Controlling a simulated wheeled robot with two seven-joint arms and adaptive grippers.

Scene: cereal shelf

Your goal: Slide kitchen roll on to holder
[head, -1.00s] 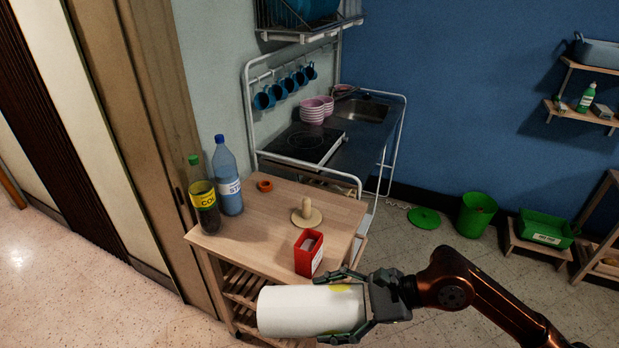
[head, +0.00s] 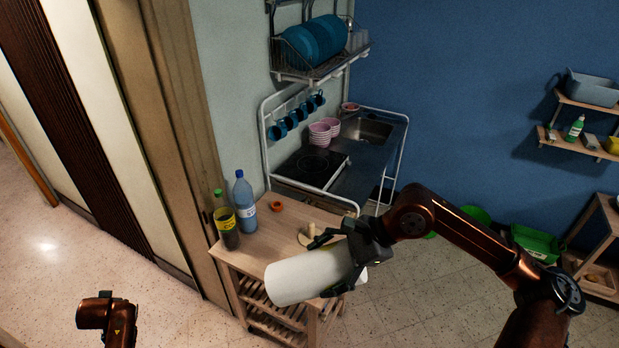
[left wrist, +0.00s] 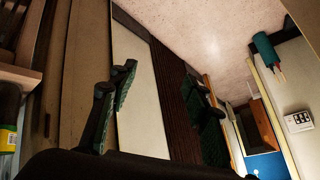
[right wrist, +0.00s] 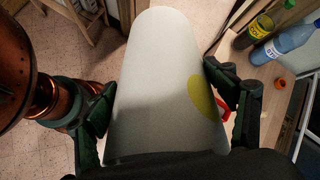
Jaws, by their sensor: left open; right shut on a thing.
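The white kitchen roll (head: 300,277) is in my right gripper (head: 333,264), held sideways above the front of the wooden trolley top. The right wrist view shows the roll (right wrist: 160,60) between the fingers, with a yellow patch on its side. The holder (head: 304,238), a round wooden base with an upright peg, stands on the trolley top just behind the roll and right fingers, partly hidden by them. The roll is apart from the peg. My left gripper (left wrist: 165,82) is open and empty in the left wrist view, facing the sliding door and floor.
The trolley top (head: 262,240) also bears a green-capped cola bottle (head: 227,230), a blue bottle (head: 244,205) and an orange ring (head: 277,206). A red box (right wrist: 224,108) shows partly beside the roll. A sink unit (head: 375,150) stands behind.

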